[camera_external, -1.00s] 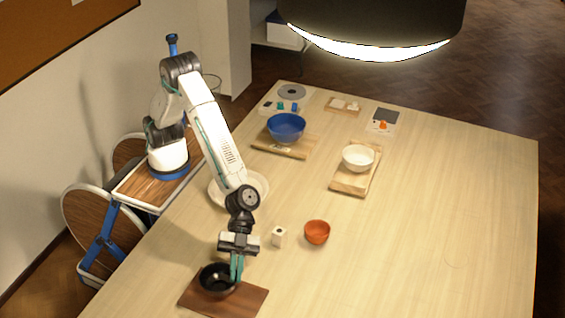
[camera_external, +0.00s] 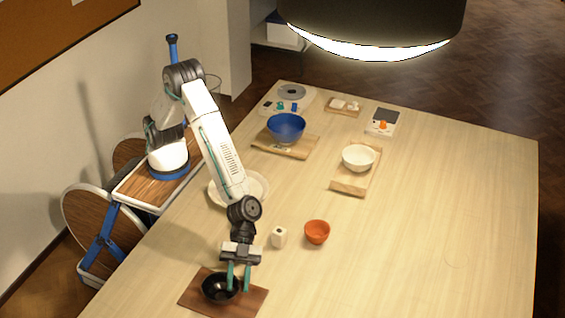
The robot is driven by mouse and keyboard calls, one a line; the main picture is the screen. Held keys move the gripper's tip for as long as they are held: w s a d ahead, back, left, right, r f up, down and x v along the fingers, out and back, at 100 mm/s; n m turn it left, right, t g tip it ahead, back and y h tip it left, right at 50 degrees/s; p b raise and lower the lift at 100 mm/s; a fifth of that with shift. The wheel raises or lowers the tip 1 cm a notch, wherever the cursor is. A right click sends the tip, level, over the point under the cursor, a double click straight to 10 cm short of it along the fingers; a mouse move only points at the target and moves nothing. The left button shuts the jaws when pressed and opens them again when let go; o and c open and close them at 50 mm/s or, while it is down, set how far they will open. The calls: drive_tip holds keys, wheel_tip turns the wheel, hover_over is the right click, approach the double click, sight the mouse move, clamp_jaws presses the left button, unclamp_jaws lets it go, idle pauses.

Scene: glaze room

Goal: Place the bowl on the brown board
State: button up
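A black bowl (camera_external: 212,290) rests upright on the dark brown board (camera_external: 250,303) at the table's near left edge. My gripper (camera_external: 239,281) points down at the right side of the bowl. Its two teal fingers are spread apart. The left finger appears to be inside the rim and the right finger outside it. The gripper is open, and the fingers hide a small part of the bowl's right rim.
A small white block (camera_external: 279,238) and an orange bowl (camera_external: 317,232) stand to the right of my gripper. A white plate (camera_external: 256,188) lies partly behind my arm. A blue bowl (camera_external: 286,128) and a white bowl (camera_external: 358,158) sit on light boards farther back. The table's right side is clear.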

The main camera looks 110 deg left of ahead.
drive_tip(key=s+a+r+n+t+y, duration=0.2)
drive_tip(key=a+r+y, duration=0.25)
drive_tip(key=a, duration=0.85)
drive_tip(key=s+a+r+n+t+y, duration=0.1)
drive_tip(key=a+r+n+t+y, duration=0.15)
drive_tip(key=a+r, duration=0.7)
drive_tip(key=s+a+r+n+t+y, duration=0.2)
drive_tip(key=a+n+y, duration=0.15)
drive_tip(key=a, duration=1.35)
drive_tip(key=s+a+f+n+g+y, duration=0.2)
drive_tip(key=s+a+n+g+y, duration=0.15)
drive_tip(key=s+a, duration=1.05)
drive_tip(key=s+d+f+g+h, duration=0.1)
drive_tip(key=s+g, duration=0.2)
drive_tip(key=s, duration=0.7)
drive_tip(key=s+d+f+g, duration=0.2)
drive_tip(key=s+g, duration=0.1)
drive_tip(key=s, duration=0.7)
drive_tip(key=shift+h, duration=0.4)
